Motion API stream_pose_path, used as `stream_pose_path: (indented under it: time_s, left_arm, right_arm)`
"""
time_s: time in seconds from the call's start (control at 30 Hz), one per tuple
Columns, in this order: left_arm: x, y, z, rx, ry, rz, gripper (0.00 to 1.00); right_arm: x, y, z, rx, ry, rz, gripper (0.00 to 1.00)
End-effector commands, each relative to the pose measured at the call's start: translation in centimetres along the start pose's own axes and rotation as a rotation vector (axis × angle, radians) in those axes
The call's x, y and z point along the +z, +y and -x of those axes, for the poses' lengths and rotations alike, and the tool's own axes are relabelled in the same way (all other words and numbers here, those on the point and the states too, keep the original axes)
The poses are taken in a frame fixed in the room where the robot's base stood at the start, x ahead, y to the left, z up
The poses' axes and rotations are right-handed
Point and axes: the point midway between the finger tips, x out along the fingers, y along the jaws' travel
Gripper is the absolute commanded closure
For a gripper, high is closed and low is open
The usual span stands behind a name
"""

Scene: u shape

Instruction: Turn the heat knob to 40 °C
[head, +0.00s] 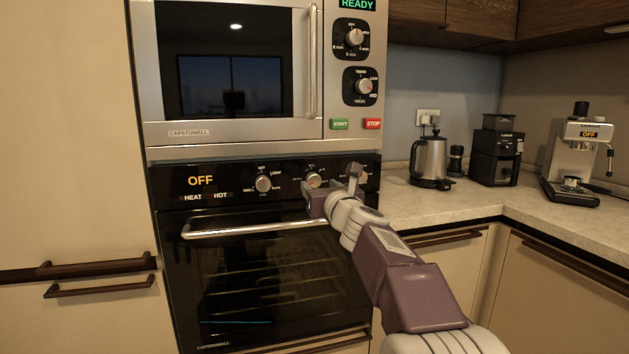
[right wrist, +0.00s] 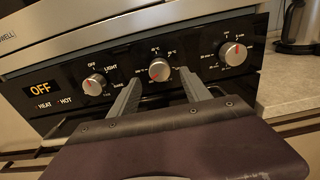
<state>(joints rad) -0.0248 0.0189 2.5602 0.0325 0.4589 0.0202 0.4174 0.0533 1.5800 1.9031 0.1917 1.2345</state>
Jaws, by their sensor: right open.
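The heat knob (head: 313,179) is a round silver dial in the middle of the oven's black control panel. It also shows in the right wrist view (right wrist: 159,70), with small °C marks around it; its exact setting is too small to read. My right gripper (head: 329,190) is open and empty in front of the panel, partly covering it in the head view. In the right wrist view my right gripper's two fingers (right wrist: 163,91) point at the panel, one on each side below the heat knob; contact cannot be told. The oven display (head: 201,181) reads OFF.
A mode knob (right wrist: 95,85) is left of the heat knob and a third knob (right wrist: 233,53) right. The oven handle (head: 250,229) juts out below the panel. A microwave (head: 230,131) is above. A kettle (head: 430,160) stands on the counter at right.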

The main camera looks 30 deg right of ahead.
Motion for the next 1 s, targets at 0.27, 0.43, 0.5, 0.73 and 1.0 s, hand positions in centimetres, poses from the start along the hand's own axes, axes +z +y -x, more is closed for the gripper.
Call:
stream_pose_path:
  time_s: [0.27,0.43,0.5,0.73,1.0]
  left_arm:
    - [-0.1,0.0,1.1,0.0,0.0,0.0,0.64]
    - [-0.1,0.0,1.1,0.0,0.0,0.0,0.64]
    - [-0.1,0.0,1.0,0.0,0.0,0.0,0.64]
    - [-0.1,0.0,1.0,0.0,0.0,0.0,0.64]
    - [-0.1,0.0,1.0,0.0,0.0,0.0,0.64]
  right_arm:
    - [0.1,0.1,-4.3,0.001,0.001,0.001,0.44]
    - [0.0,0.0,-4.8,0.001,0.001,0.001,0.44]
    - [0.0,0.0,-4.7,0.001,0.001,0.001,0.44]
    - [0.0,0.0,-4.7,0.001,0.001,0.002,0.91]
    - [0.0,0.0,-4.7,0.001,0.001,0.017,1.0]
